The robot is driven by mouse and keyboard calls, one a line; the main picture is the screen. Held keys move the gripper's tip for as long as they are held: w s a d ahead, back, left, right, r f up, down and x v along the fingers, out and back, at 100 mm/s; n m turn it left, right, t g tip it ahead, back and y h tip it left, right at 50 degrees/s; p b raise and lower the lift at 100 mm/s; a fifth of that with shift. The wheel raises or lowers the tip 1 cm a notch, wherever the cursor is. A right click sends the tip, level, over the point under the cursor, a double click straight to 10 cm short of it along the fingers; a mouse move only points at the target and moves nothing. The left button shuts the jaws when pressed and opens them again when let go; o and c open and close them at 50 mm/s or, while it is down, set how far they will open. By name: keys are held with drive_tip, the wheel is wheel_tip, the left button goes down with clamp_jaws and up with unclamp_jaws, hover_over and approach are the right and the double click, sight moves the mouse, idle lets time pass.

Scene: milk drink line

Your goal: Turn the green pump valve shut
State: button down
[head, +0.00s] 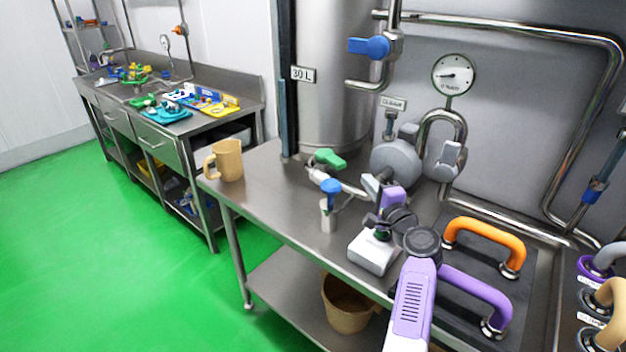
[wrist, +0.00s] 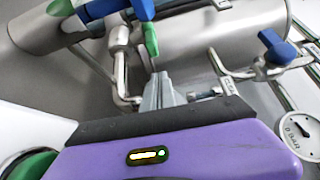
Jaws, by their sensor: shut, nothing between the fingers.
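The green pump valve (head: 329,159) sits on the steel pipework at the foot of the tank, left of the grey round pump. My gripper (head: 371,186) is shut and empty, to the right of the green handle and apart from it. In the wrist view, the shut grey fingers (wrist: 162,92) point toward the pipework. A green part (wrist: 151,40) shows just beyond the fingertips there, beside a blue part; I cannot tell whether they touch.
A blue-handled valve (head: 331,188) stands close in front of the green one. The grey pump (head: 396,163) is just behind my gripper. A tan jug (head: 228,160) stands at the table's left end. Orange-handled and purple-handled fittings (head: 485,240) lie to the right.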

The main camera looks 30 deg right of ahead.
sight(340, 167)
drive_tip(key=x, duration=0.9)
drive_tip(key=shift+w+d+f, duration=0.1)
drive_tip(key=shift+w+f, duration=0.15)
drive_tip(key=shift+w, duration=0.05)
drive_tip(key=shift+n, duration=0.3)
drive_tip(key=shift+s+a, duration=0.15)
drive_tip(key=shift+a, duration=0.9)
drive_tip(key=shift+s+a, duration=0.2)
drive_tip(key=shift+a, duration=0.9)
drive_tip(key=shift+s, duration=0.1)
